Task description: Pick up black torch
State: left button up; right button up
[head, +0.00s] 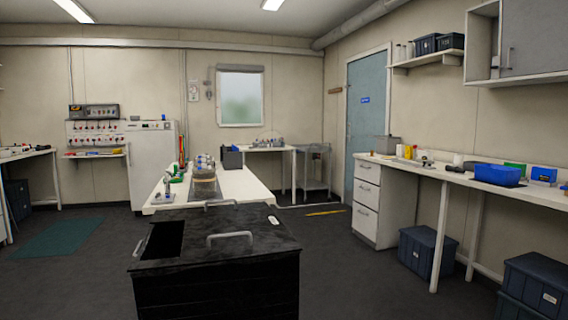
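I cannot make out the black torch for certain. A small dark object (455,169) lies on the right-hand bench, left of a blue bin, but it is too small to tell what it is. Small dark items also lie on the far left bench, too small to identify. Neither of my grippers is in view.
A large black chest (215,262) with grey handles stands directly in front. Behind it is a white table (238,186) with bottles. The right bench (540,194) holds a blue bin (497,175); dark lidded boxes (428,255) stand below. Dark floor lies open between chest and bench.

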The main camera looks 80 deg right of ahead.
aim_at(448, 168)
jog(key=k+l+z, duration=0.1)
jog(key=l+z, duration=0.8)
jog(key=l, duration=0.2)
jog(key=l+z, duration=0.45)
jog(key=i+l+z, duration=0.15)
jog(key=l+z, duration=0.3)
jog(key=l, duration=0.2)
jog(key=i+l+z, duration=0.25)
jog(key=l+z, duration=0.2)
jog(key=i+l+z, duration=0.25)
jog(key=l+z, duration=0.2)
jog(key=i+l+z, duration=0.3)
jog(key=z, duration=0.15)
jog(key=i+l+z, duration=0.15)
jog(key=i+z, duration=0.3)
jog(key=k, duration=0.05)
